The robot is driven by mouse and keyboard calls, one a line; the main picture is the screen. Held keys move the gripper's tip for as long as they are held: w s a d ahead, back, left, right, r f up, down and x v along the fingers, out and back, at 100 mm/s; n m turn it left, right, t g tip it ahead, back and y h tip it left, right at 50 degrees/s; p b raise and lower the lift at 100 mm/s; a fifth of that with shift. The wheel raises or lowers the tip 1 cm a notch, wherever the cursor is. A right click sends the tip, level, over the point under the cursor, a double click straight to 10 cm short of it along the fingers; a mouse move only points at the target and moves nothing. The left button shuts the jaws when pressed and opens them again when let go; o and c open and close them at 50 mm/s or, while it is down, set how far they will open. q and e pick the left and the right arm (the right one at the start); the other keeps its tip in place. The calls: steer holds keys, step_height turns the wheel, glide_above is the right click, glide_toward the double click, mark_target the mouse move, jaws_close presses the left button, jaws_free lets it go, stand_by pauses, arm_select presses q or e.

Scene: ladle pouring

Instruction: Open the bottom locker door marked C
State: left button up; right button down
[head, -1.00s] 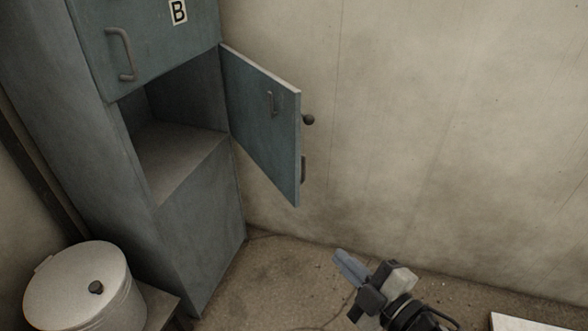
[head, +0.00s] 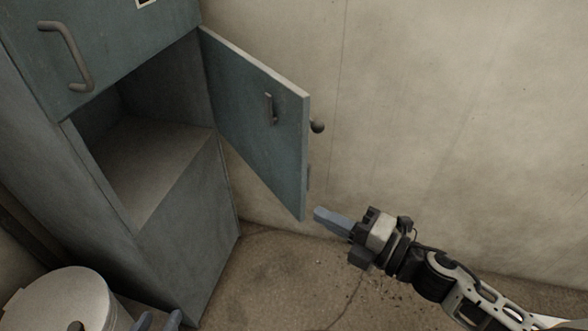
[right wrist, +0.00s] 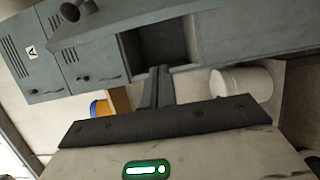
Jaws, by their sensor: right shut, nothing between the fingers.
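The bottom locker door (head: 262,125) is blue-grey and stands swung wide open to the right in the head view, with a small handle and a round dark knob (head: 317,127). No letter C shows on it. The bottom compartment (head: 150,160) behind it is open and looks empty. My right gripper (head: 318,215) is shut and empty, just right of the door's lower free corner; its shut fingers also show in the right wrist view (right wrist: 158,85). I cannot tell whether it touches the door. My left gripper (head: 159,319) shows only two separated fingertips at the bottom edge.
A lidded metal can (head: 65,300) stands at the lower left. The upper door (head: 110,35) with a bent handle is shut. A pale wall (head: 450,110) is close behind the open door. A door marked A (right wrist: 32,50) shows in the right wrist view. Floor in front is clear.

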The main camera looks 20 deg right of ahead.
mark_target(302, 187)
steer(key=w, duration=0.2)
steer(key=w+a, duration=0.1)
steer(key=w, duration=0.2)
steer(key=w+a, duration=0.1)
steer(key=w, duration=0.2)
steer(key=shift+a+p, duration=0.2)
steer(key=shift+p, duration=0.1)
steer(key=shift+w+d+r, duration=0.1)
steer(key=shift+w+d, duration=0.05)
steer(key=shift+d, duration=0.1)
arm_select(q)
steer(key=shift+s, duration=0.4)
steer(key=shift+r, duration=0.1)
